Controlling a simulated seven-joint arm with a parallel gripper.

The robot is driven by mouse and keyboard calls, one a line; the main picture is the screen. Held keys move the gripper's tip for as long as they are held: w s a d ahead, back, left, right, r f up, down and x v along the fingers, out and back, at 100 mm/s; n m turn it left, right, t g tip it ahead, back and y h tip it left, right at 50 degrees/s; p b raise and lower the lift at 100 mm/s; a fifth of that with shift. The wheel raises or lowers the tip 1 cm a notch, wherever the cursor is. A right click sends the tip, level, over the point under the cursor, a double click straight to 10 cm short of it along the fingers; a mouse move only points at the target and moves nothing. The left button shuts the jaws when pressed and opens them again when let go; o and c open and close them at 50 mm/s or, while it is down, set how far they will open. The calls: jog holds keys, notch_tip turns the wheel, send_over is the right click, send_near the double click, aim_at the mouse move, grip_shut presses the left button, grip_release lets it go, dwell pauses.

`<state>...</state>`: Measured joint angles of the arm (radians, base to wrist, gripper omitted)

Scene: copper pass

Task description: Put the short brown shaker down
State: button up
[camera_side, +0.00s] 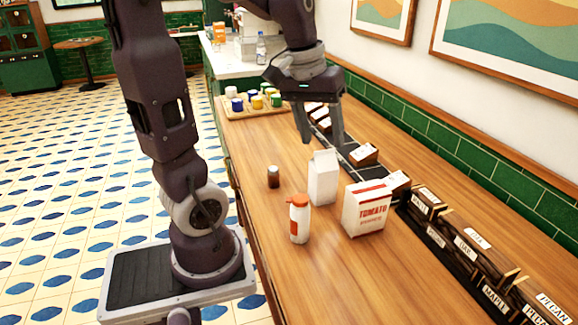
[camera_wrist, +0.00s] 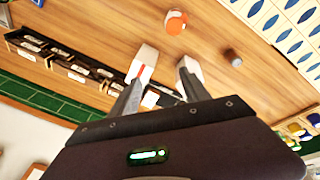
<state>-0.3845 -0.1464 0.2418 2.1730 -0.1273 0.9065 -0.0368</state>
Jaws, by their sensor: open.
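The short brown shaker (camera_side: 273,177) stands upright on the wooden counter (camera_side: 262,215), left of the white carton in the side view. In the wrist view the shaker (camera_wrist: 232,56) shows right of my fingers, apart from them. My gripper (camera_side: 321,138) is open and empty, pointing down above the counter, to the right of the shaker and higher than it. Both fingers also show in the wrist view (camera_wrist: 160,90), with nothing held between them.
A plain white carton (camera_side: 323,178), a tomato carton (camera_side: 366,209) and an orange-capped white bottle (camera_side: 299,219) stand near the shaker. A tray (camera_side: 270,112) of coloured jars is at the far end. A dark labelled rack (camera_side: 435,228) runs along the wall. Counter left of the shaker is clear.

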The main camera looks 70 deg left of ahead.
jog(key=s+d+m+t, duration=0.2)
jog(key=s+d+m, duration=0.6)
jog(key=d, duration=0.6)
jog(key=s, duration=0.2)
jog(key=shift+s+d+r+t, duration=0.15)
jog(key=shift+s+r+t, duration=0.15)
jog(key=shift+r+t, duration=0.1)
